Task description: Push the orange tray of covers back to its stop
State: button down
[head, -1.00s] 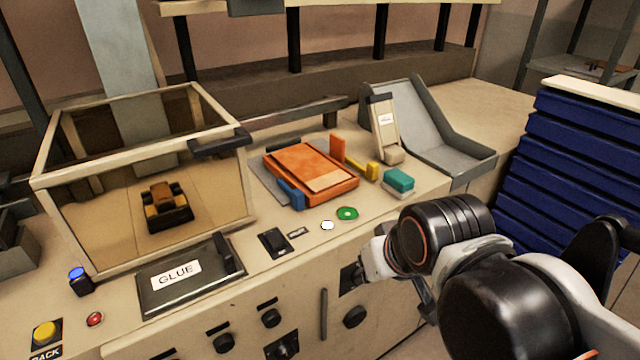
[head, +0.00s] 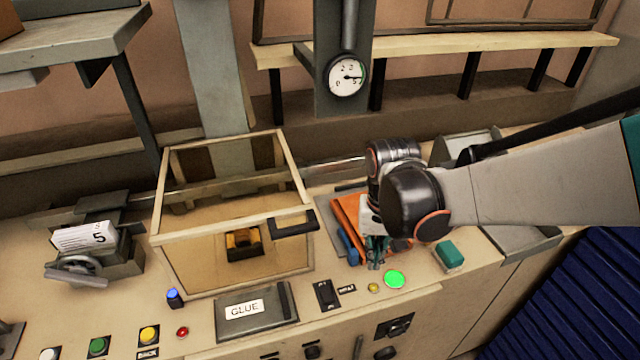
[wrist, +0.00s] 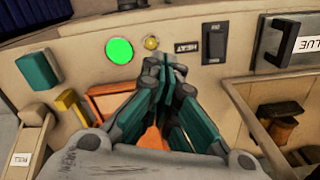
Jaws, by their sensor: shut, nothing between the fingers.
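The orange tray (head: 346,212) lies on the bench, mostly hidden behind my arm in the head view. In the wrist view its orange surface (wrist: 103,104) shows beside and beneath my fingers. My gripper (head: 374,264) points down at the tray's front side, with its fingers together and nothing between them. In the wrist view my gripper (wrist: 163,64) has its tips near the bench strip between the tray and the lights. Whether the fingers touch the tray cannot be told. The covers and the stop cannot be made out.
A blue block (head: 348,248) sits at the tray's left front. A teal block (head: 449,255) and a yellow block (wrist: 71,107) are beside the tray. A lit green button (head: 395,280) is in front. The framed glass box (head: 232,230) stands left, and a gauge (head: 346,77) hangs behind.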

notch_tip(320, 180, down, 9)
jog(key=shift+a+f+b, duration=0.1)
jog(key=shift+f+b, duration=0.1)
jog(key=shift+b, duration=0.9)
jog(key=w, duration=0.2)
jog(key=shift+w+f, duration=0.35)
jog(key=shift+w, duration=0.7)
jog(key=shift+r, duration=0.1)
jog(key=w, duration=0.2)
jog(key=w+b, duration=0.1)
jog(key=w, duration=0.2)
jog(key=shift+w+d, duration=0.25)
jog(key=shift+w, duration=0.05)
